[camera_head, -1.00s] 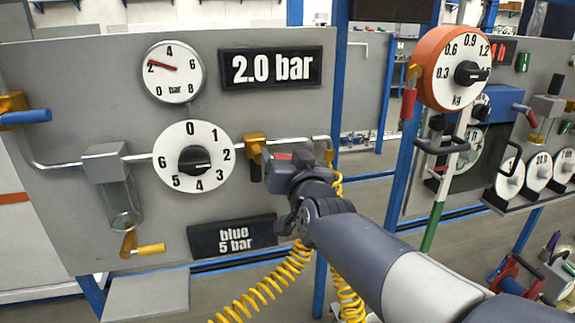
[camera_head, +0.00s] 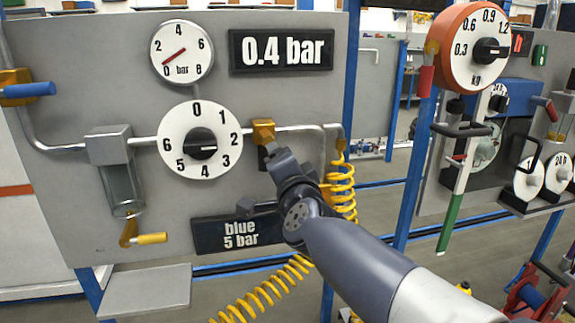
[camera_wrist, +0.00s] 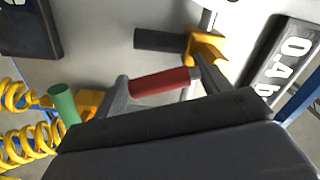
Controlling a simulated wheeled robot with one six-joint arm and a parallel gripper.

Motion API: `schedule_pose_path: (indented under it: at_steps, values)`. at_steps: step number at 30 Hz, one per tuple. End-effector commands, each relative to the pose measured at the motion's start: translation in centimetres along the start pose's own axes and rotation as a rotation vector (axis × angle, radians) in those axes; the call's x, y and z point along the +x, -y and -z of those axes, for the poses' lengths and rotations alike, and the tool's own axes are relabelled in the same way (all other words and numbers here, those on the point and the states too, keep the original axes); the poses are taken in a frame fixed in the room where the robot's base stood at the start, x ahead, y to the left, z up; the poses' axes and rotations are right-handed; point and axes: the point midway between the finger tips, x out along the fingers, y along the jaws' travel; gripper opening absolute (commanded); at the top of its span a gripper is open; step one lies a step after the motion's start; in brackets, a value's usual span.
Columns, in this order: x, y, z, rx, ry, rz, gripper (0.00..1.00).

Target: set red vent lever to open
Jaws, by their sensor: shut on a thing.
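The red vent lever (camera_wrist: 162,82) shows in the wrist view as a red handle lying between my two fingers. My gripper (camera_head: 280,160) is shut on it, just below and right of the yellow valve block (camera_head: 263,131) on the grey panel. In the head view my gripper hides the red lever. A black handle (camera_wrist: 160,40) sits beside the red one at the yellow block (camera_wrist: 206,47). The display (camera_head: 281,51) reads 0.4 bar, and the red needle of the pressure gauge (camera_head: 181,53) points low, near 0.
A numbered dial (camera_head: 200,139) is left of the valve. A coiled yellow hose (camera_head: 342,190) hangs close to my gripper's right. A green handle (camera_wrist: 62,104) is near the coil in the wrist view. A "blue 5 bar" sign (camera_head: 240,231) is below.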

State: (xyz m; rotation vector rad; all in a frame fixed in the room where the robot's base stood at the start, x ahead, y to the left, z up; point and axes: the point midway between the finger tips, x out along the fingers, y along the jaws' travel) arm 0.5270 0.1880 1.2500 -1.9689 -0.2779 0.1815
Motion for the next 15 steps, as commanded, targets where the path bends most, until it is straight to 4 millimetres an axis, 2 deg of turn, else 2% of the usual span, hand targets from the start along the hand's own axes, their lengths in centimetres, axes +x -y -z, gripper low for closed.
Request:
schedule_pose_path:
  at_steps: [6, 15]
  values:
    - [0.0, -0.1, -1.2, 0.181, 0.003, -0.001, 0.31]
    - [0.0, 0.1, -2.1, 0.354, 0.001, -0.002, 0.31]
